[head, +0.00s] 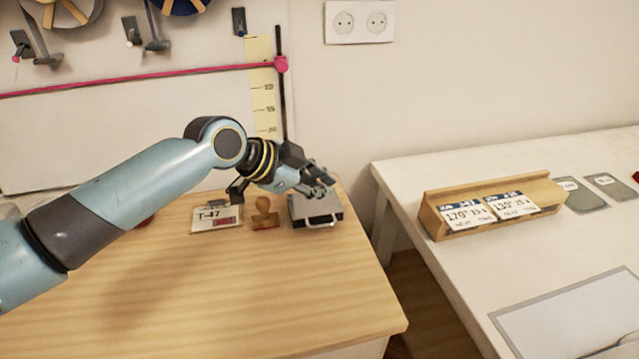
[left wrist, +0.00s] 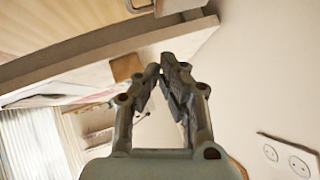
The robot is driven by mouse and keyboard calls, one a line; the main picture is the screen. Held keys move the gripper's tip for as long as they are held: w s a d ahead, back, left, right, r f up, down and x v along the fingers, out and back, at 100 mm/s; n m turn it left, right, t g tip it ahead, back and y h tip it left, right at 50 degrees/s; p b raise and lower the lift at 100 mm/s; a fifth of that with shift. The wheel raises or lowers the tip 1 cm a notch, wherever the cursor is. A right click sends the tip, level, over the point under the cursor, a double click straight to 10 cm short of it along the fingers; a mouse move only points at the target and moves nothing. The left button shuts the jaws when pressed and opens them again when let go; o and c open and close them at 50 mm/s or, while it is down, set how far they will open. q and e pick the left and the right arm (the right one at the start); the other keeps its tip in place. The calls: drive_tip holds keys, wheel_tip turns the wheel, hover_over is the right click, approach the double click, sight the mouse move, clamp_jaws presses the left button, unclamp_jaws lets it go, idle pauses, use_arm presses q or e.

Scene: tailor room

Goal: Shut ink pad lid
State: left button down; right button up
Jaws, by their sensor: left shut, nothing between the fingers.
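The ink pad (head: 316,213) is a small grey box near the back right corner of the wooden table, with a pale metal loop at its front. Its top looks flat, but my left gripper hides part of its back, so I cannot tell whether the lid is fully down. My left gripper (head: 326,189) is just above the back of the box, empty, its fingers together; I cannot tell if it touches. In the left wrist view, the fingertips (left wrist: 165,75) are close together with nothing between them. My right gripper is not in view.
A wooden stamp (head: 264,214) stands just left of the ink pad, with a T-47 card (head: 216,218) beyond it. The wooden table (head: 250,290) is clear in front. A white table (head: 450,240) with a wooden card holder (head: 440,219) is at right.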

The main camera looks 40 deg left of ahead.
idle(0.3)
use_arm(q)
drive_tip(key=f+t+b, duration=0.1)
drive_tip(key=f+b, duration=0.1)
drive_tip(key=s+d+f+m+y+b, duration=0.1)
drive_tip(key=b, duration=0.1)
drive_tip(key=s+d+f+m+t+y+b, duration=0.1)
drive_tip(key=f+b, duration=0.1)
drive_tip(key=shift+s+d+f+t, duration=0.1)
drive_tip(key=shift+d+f+t, duration=0.15)
drive_tip(key=shift+f+t, duration=0.1)
drive_tip(key=shift+s+d+f+m+t+y+b, duration=0.15)
drive_tip(key=shift+f+m+t+y+b, duration=0.15)
drive_tip(key=shift+f+t+y+b, duration=0.25)
drive_tip(key=shift+d+f+b, duration=0.1)
drive_tip(key=shift+f+b, duration=0.3)
drive_tip(key=shift+f, duration=0.4)
